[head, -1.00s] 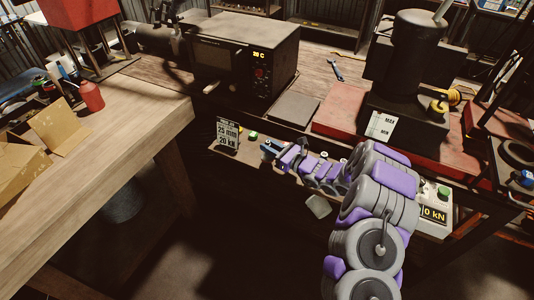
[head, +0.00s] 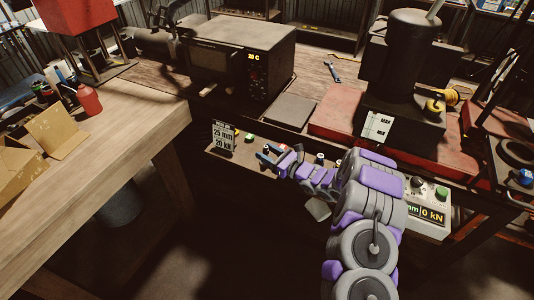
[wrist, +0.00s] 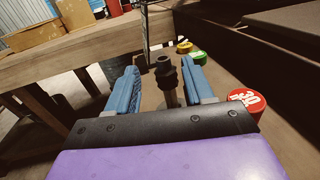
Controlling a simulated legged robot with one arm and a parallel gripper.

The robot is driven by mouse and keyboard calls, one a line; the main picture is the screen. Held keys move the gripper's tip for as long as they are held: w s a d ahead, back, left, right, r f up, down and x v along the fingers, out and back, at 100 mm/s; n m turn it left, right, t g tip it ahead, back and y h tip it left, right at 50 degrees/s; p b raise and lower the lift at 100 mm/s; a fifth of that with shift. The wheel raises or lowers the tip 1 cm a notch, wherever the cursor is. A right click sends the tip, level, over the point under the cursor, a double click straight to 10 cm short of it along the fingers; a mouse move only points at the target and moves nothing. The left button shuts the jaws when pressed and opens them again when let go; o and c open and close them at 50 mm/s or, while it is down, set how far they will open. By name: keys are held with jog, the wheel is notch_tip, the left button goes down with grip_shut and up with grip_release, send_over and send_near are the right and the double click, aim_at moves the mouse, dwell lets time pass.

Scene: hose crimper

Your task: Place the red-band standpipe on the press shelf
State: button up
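My gripper (wrist: 160,82) is open, its two blue fingers apart. In the wrist view a dark ribbed upright fitting (wrist: 166,72) stands in the gap between them; contact cannot be told. No red band shows on it, so I cannot tell whether it is the red-band standpipe. In the head view my gripper (head: 268,152) is low over a narrow brown shelf (head: 238,156) in front of the bench, which may be the press shelf. My arm hides much of this shelf's right part.
A red cap marked 30 (wrist: 246,101) is right of the fingers, with green (wrist: 198,57) and yellow (wrist: 184,46) caps beyond. A sign (head: 223,136) reads 25 mm, 20 kN. An oven (head: 238,60) and a dark machine (head: 400,85) stand behind. A wooden table (head: 110,150) is left.

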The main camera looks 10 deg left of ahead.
jog(key=shift+s+a, duration=0.1)
jog(key=shift+a, duration=0.05)
jog(key=shift+s, duration=0.15)
jog(key=v, duration=0.3)
jog(key=p+v, duration=0.1)
jog(key=v, duration=0.3)
jog(key=p+v, duration=0.1)
jog(key=v, duration=0.3)
jog(key=shift+w+r, duration=0.1)
jog(key=shift+w, duration=0.15)
jog(key=shift+s+d, duration=0.2)
jog(key=shift+d, duration=0.1)
jog(key=shift+s+a, duration=0.1)
jog(key=shift+a, duration=0.05)
